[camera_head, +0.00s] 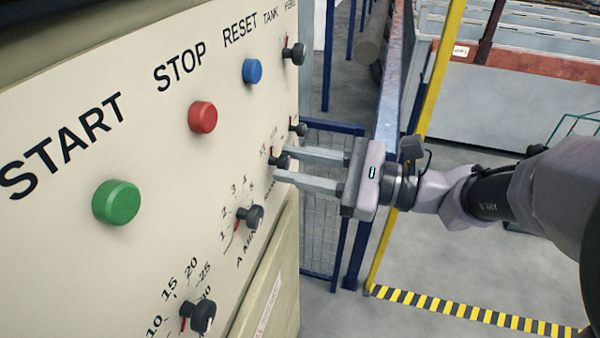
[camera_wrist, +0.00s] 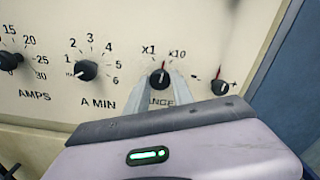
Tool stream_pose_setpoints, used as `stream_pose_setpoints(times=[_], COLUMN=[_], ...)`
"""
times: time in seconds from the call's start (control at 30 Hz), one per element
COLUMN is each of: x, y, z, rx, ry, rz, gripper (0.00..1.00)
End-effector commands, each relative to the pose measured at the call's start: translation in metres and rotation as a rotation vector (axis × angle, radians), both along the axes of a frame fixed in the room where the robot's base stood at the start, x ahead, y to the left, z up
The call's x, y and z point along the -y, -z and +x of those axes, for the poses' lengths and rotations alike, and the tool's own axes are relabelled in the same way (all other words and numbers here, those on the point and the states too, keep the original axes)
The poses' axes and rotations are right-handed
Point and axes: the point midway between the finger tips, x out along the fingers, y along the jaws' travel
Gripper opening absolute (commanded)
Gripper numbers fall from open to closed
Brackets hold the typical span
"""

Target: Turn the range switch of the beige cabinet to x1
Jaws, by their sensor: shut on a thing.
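The beige cabinet (camera_head: 150,140) has its lettered front panel along the left of the head view. Its range switch (camera_wrist: 160,77) is a small black knob with a red mark, in the middle of the wrist view. The x1 label (camera_wrist: 148,50) is up and left of it, the x10 label (camera_wrist: 177,54) up and right. The red mark points roughly upward, between the labels. My gripper (camera_head: 277,164) reaches in from the right and is shut on the range switch, one finger on each side. The fingers partly cover the word below the knob.
The A MIN knob (camera_wrist: 86,70) and AMPS knob (camera_wrist: 10,60) lie left of the switch, and a minus/plus knob (camera_wrist: 219,87) lies close on its right. Green (camera_head: 117,202), red (camera_head: 203,117) and blue (camera_head: 252,71) buttons sit higher. A blue mesh fence (camera_head: 322,200) stands behind my gripper.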

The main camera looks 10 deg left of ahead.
Motion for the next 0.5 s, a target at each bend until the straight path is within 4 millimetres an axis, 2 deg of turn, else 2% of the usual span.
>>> stream_pose_setpoints(times=[0.03, 0.5], x=[0.0, -0.0003], y=[0.0071, 0.0062], z=[-0.0001, 0.0003], rx=[0.043, 0.453], ry=[-0.001, 0.0], rz=[-0.004, -0.037], gripper=[0.0, 0.0])
